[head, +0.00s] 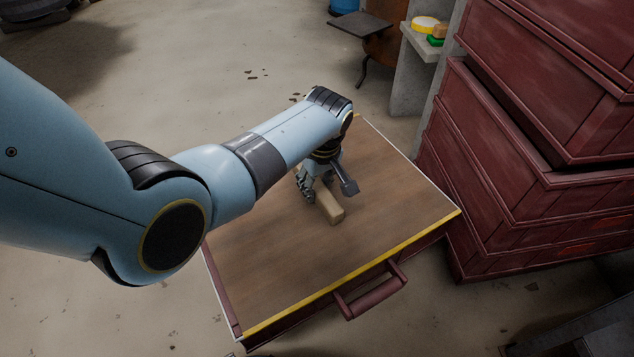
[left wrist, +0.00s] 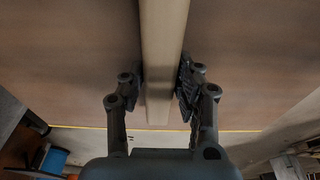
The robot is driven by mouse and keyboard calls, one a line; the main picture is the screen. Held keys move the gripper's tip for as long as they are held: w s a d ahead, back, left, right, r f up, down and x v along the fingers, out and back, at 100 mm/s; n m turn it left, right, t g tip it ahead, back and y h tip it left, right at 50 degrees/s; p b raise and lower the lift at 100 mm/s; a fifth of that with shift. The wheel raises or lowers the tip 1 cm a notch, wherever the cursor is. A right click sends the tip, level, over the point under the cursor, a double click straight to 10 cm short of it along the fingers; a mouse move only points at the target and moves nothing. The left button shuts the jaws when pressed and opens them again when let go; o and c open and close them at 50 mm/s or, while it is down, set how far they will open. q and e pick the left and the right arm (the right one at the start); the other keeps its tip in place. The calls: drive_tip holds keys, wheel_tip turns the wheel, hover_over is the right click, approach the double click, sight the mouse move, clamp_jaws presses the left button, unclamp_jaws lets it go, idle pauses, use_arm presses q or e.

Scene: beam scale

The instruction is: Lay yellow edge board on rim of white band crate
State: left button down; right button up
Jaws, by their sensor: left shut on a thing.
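A broad brown board (head: 285,245) with yellow along its front and far edges lies over a dark red crate (head: 352,285) with a front handle; thin white lines show along the sides. A pale wooden bar (head: 331,211) runs along the board's top; it also shows in the left wrist view (left wrist: 163,60). My left gripper (head: 318,192) is shut on this bar, with one finger pad on each side. The board looks roughly level with the crate's top. I cannot tell whether it rests fully on the rim. My right gripper is not in view.
Stacked dark red drawers or crates (head: 535,130) stand close on the right. A grey stand (head: 418,80) at the back holds a yellow roll (head: 424,24) and small items. A dark flat panel (head: 360,25) is beside it.

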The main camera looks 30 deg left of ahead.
use_arm(q)
drive_tip(key=shift+w+f, duration=0.1)
drive_tip(key=shift+f, duration=0.25)
drive_tip(key=c, duration=1)
unclamp_jaws()
drive_tip(key=shift+o, duration=0.6)
drive_tip(key=shift+s+f, duration=0.1)
drive_tip(key=shift+s, duration=0.1)
wheel_tip(320, 180, up, 12)
drive_tip(key=d, duration=0.1)
drive_tip(key=shift+s+d, duration=0.25)
drive_tip(key=shift+s, duration=0.1)
